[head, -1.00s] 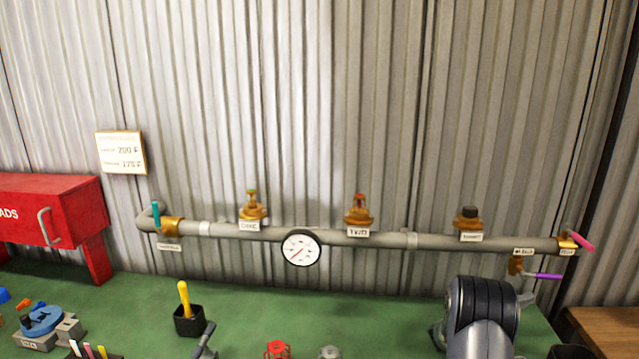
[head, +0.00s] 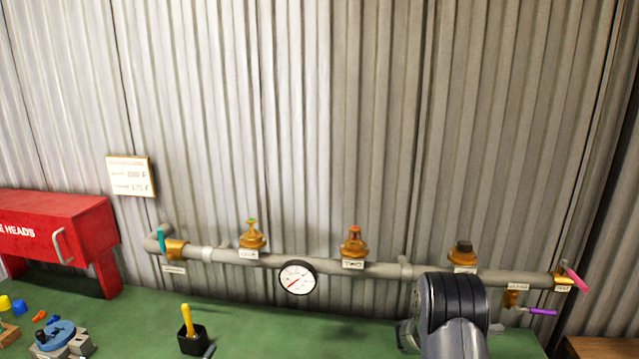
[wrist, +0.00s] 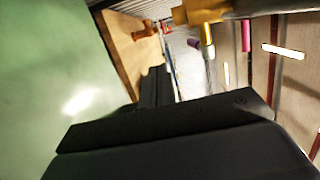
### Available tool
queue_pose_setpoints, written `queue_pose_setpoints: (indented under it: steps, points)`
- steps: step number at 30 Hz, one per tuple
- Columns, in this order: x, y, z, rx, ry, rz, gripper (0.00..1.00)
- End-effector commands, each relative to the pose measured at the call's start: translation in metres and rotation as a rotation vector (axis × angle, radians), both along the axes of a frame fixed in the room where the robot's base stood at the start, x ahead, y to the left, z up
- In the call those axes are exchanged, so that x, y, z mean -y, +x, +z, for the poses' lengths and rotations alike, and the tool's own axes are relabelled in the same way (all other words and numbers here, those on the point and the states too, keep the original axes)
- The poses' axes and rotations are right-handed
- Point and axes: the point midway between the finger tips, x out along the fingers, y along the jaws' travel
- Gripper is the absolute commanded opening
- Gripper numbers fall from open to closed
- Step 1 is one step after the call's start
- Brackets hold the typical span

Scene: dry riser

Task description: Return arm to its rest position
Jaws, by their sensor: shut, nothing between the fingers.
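My arm (head: 455,310) stands at the lower right of the head view, in front of the grey pipe, and its bend hides a small part of the pipe's lower edge.
The grey pipe (head: 340,268) runs along the corrugated wall with brass valves, a gauge (head: 297,277) and a purple lever (head: 543,312). A red cabinet (head: 55,230) is at left. A black cup (head: 192,341) holds a yellow-handled tool. The bench middle is clear.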

Motion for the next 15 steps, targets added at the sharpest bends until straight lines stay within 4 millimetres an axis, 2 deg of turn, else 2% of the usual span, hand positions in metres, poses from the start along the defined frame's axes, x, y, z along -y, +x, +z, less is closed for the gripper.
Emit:
queue_pose_setpoints:
  steps: [3, 15]
  points:
    - [-0.027, 0.003, -0.005, -0.001, -0.001, 0.006, 0.00]
    - [-0.104, 0.005, -0.003, -0.001, -0.003, 0.004, 0.00]
